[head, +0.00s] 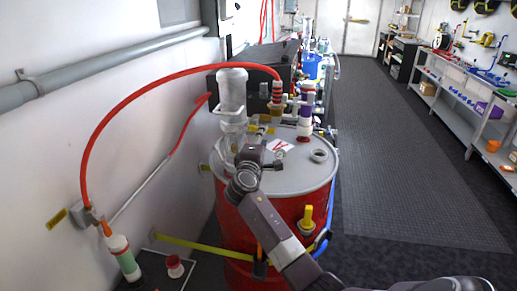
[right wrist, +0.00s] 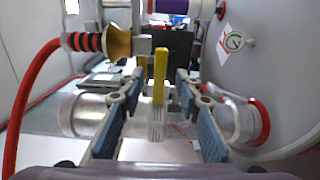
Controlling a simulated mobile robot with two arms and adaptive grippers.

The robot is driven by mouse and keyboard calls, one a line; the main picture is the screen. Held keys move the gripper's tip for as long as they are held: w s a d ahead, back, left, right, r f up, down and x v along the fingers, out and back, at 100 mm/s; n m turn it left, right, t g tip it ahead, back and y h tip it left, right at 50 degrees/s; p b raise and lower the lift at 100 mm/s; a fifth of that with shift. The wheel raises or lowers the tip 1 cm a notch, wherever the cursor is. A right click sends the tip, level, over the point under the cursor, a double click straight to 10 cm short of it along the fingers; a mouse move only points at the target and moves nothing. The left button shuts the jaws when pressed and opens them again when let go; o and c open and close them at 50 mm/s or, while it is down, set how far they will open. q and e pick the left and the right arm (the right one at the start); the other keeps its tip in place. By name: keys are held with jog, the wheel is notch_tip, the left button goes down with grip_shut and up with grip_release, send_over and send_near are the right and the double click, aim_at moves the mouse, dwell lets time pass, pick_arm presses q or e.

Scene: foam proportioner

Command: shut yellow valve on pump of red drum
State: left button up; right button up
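The red drum (head: 270,215) stands beside the wall, with a grey lid (head: 310,175) on top. A pump with a clear cylinder (head: 232,90) and metal pipework rises from the lid. My right gripper (head: 253,152) is over the lid at the pump and hides part of the pipework. In the right wrist view, the yellow valve handle (right wrist: 160,76) stands between the two open fingers of my right gripper (right wrist: 158,112). Gaps show on both sides of the handle, so the fingers are not closed on it. My left gripper is not in view.
A red hose (head: 140,88) arches from the wall to a brass fitting (head: 275,112), which also shows in the right wrist view (right wrist: 117,42). A yellow handle (head: 307,215) is on the drum's front. A workbench (head: 470,110) stands right, beyond clear floor.

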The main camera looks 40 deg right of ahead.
jog(key=v, duration=0.8)
jog(key=shift+s+a, duration=0.25)
jog(key=shift+s, duration=0.05)
